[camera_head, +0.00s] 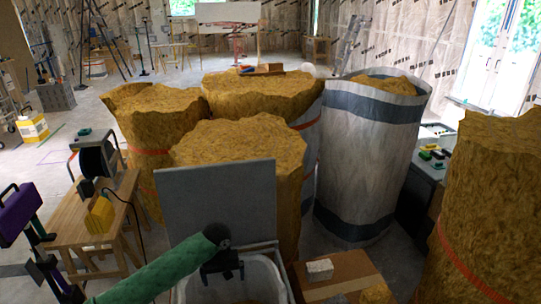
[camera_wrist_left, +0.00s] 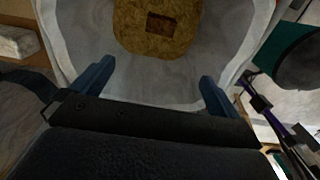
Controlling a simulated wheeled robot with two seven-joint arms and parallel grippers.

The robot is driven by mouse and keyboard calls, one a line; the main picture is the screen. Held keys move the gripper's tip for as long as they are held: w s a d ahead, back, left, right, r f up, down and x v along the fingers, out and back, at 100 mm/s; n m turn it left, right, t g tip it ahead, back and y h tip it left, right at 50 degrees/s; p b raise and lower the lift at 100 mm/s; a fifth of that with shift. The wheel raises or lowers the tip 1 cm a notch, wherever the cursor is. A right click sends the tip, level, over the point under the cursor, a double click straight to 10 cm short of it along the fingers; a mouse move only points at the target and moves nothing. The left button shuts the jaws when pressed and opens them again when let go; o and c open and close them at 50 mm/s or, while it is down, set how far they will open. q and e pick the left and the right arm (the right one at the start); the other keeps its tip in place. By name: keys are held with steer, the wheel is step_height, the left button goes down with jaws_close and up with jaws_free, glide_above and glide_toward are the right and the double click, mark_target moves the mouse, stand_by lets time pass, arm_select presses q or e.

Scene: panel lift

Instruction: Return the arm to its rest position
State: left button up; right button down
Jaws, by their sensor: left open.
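My left arm, in a green sleeve, reaches in from the lower left of the head view. Its gripper (camera_head: 222,272) hangs over a bin lined with white (camera_head: 262,263), with a grey lid (camera_head: 215,202) standing up behind. In the left wrist view the two blue fingers of the gripper (camera_wrist_left: 158,75) are wide apart with nothing between them. Past them, inside the white liner (camera_wrist_left: 85,40), lies a brown-yellow piece (camera_wrist_left: 135,30) with a dark rectangular recess. I cannot tell its depth below the fingers. My right gripper does not show.
Large insulation rolls (camera_head: 238,140) crowd behind the lid, with a silver-wrapped one (camera_head: 365,160) further right. A cardboard box (camera_head: 345,275) with a pale block (camera_head: 320,270) is right of the bin. A wooden bench (camera_head: 75,225) holding a reel stands left.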

arm_select(q)
steer(key=s+d+f+m+t+h, duration=0.15)
steer(key=s+d, duration=0.25)
steer(key=s, duration=0.4)
steer(key=s+d+f+m+h, duration=0.1)
steer(key=s+d+m, duration=0.2)
steer(key=s+d, duration=0.3)
steer(key=s+a+r+t+y, duration=0.1)
steer(key=s+a+r, duration=0.1)
steer(key=s+a, duration=0.6)
steer(key=s+a+r+t+y, duration=0.1)
steer(key=s+a, duration=0.3)
steer(key=s, duration=0.8)
steer(key=s+f+x, duration=0.1)
steer(key=s+x, duration=0.1)
steer(key=x, duration=0.9)
steer(key=s+d+x, duration=0.1)
steer(key=s+x, duration=0.2)
steer(key=x, duration=0.8)
steer(key=s+f+g, duration=0.1)
steer(key=s+f, duration=0.3)
steer(key=f, duration=0.8)
steer(key=s+f, duration=0.3)
steer(key=f, duration=0.9)
steer(key=shift+s+d+m+g, duration=0.3)
steer(key=shift+s+m+g, duration=0.05)
steer(key=shift+m, duration=0.1)
